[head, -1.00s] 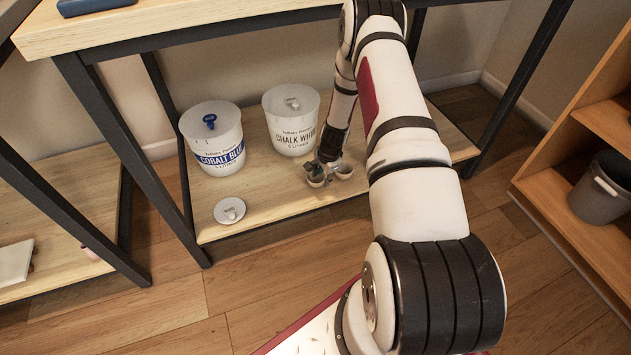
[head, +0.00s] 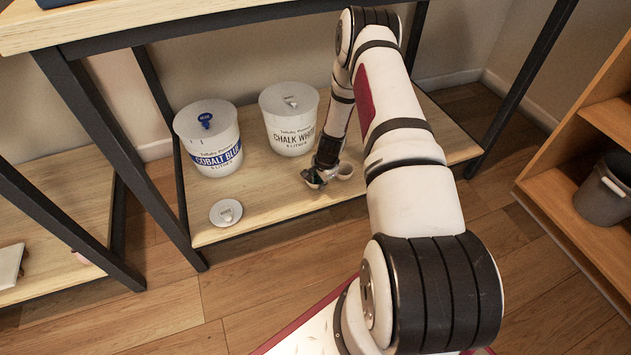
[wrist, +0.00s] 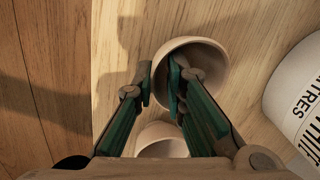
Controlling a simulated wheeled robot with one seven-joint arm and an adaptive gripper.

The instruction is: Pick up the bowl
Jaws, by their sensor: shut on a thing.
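A small pale bowl (wrist: 207,48) lies at the upper middle of the wrist view. My gripper (wrist: 160,82) is shut on its left wall, one finger inside the bowl and one outside. Part of the rim is hidden by the inner finger. In the head view the bowl (head: 312,181) is small at the tip of my gripper (head: 325,168), low over or on the shelf board. I cannot tell whether it touches the board. A second pale bowl (wrist: 160,139) sits close below it in the wrist view, partly behind the fingers; in the head view it is to the right (head: 345,171).
A Chalk White bucket (head: 290,125) stands just behind the bowls, with a Cobalt Blue bucket (head: 210,140) to its left. Black table legs (head: 105,150) and the upper top (head: 190,22) frame the lower shelf (head: 265,200).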

